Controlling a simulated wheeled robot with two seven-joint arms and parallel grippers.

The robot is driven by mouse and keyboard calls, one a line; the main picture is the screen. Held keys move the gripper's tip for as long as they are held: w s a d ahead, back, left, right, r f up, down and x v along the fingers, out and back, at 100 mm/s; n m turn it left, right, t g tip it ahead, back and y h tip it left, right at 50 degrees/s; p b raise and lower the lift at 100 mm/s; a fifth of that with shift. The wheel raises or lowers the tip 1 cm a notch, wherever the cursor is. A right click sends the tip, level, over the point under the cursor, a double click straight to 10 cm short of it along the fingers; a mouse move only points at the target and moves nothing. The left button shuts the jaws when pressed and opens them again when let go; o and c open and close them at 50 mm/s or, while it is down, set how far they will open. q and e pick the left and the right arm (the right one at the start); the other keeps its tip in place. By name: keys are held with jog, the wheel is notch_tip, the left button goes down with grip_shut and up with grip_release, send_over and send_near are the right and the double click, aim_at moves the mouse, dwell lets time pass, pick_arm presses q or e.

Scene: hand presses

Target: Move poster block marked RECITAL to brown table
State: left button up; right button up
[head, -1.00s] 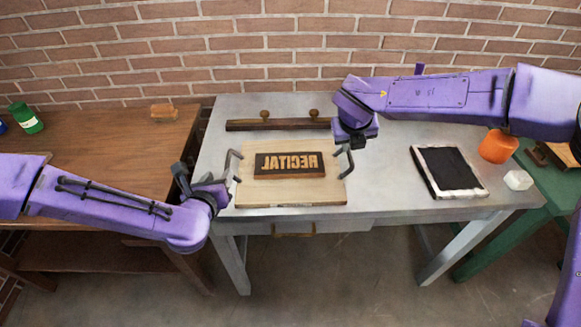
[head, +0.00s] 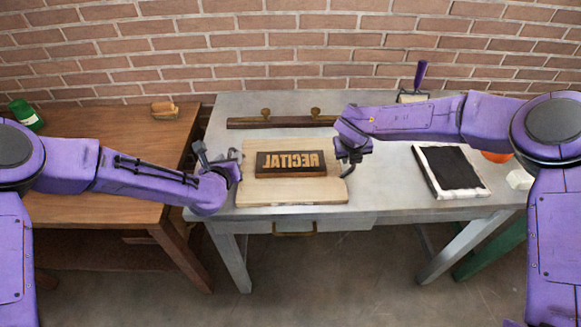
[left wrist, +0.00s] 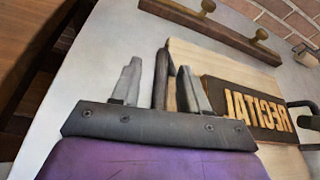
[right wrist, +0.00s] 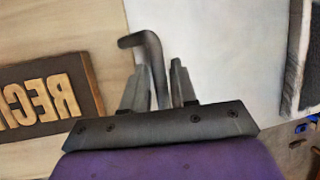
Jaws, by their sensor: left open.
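The poster block marked RECITAL (head: 291,163), dark with raised mirrored tan letters, lies on a pale wooden board (head: 290,195) on the grey table (head: 390,205). The board has a dark bent handle at each side. My left gripper (head: 237,167) is at the board's left side; in the left wrist view its open fingers (left wrist: 160,88) stand either side of the left handle (left wrist: 161,78). My right gripper (head: 350,166) is at the right side; its fingers (right wrist: 158,88) stand apart around the right handle (right wrist: 152,60). The brown table (head: 120,208) is at left.
A dark bar with two knobs (head: 283,122) lies behind the board. A black pad in a white frame (head: 450,170), a white cube (head: 519,178) and an orange thing are at right. A green bottle (head: 25,114) and a brush (head: 163,109) stand at the brown table's back.

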pick_arm(q)
jog(key=c, duration=0.4)
pick_arm(e)
jog(key=c, duration=0.4)
pick_arm(q)
grip_shut()
pick_arm(e)
grip_shut()
jog(key=shift+w+r, duration=0.1)
jog(key=shift+r, duration=0.05)
